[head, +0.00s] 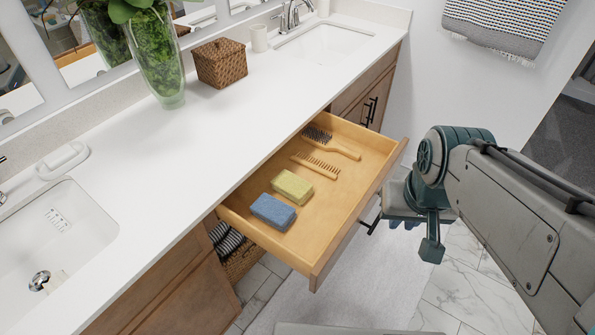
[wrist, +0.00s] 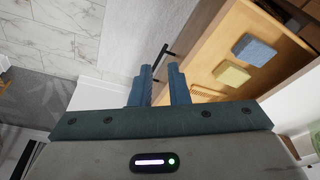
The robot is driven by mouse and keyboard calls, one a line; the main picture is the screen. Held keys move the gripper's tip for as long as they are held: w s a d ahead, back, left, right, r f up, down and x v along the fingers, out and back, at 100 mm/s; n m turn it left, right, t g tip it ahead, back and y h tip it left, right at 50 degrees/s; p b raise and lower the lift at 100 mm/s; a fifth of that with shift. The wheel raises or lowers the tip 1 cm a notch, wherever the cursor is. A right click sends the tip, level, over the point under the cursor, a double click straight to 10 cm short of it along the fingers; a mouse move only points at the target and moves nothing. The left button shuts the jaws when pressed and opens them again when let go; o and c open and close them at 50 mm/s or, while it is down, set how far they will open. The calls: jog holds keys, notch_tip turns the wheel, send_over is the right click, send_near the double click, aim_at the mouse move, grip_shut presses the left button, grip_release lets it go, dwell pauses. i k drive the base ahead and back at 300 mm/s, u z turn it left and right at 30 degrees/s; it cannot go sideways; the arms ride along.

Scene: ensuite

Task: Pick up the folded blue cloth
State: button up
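The folded blue cloth (head: 273,212) lies flat in the open drawer (head: 333,215), near its left end. It also shows in the wrist view (wrist: 254,50) at upper right. My gripper (head: 431,248) is outside the drawer, beyond its front panel to the right, apart from the cloth.
A folded yellow cloth (head: 292,186) lies close beside the blue one. A wooden comb (head: 316,166) and a hairbrush (head: 335,144) lie farther back in the drawer. The white countertop (head: 215,130) overhangs the drawer's inner side. A woven basket (head: 242,262) sits below.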

aim_at(276, 213)
jog(key=k, duration=0.5)
jog(key=z, duration=1.25)
jog(key=i, duration=1.2)
jog(key=u, duration=2.8)
jog(key=i, duration=0.5)
jog(key=z, duration=0.1)
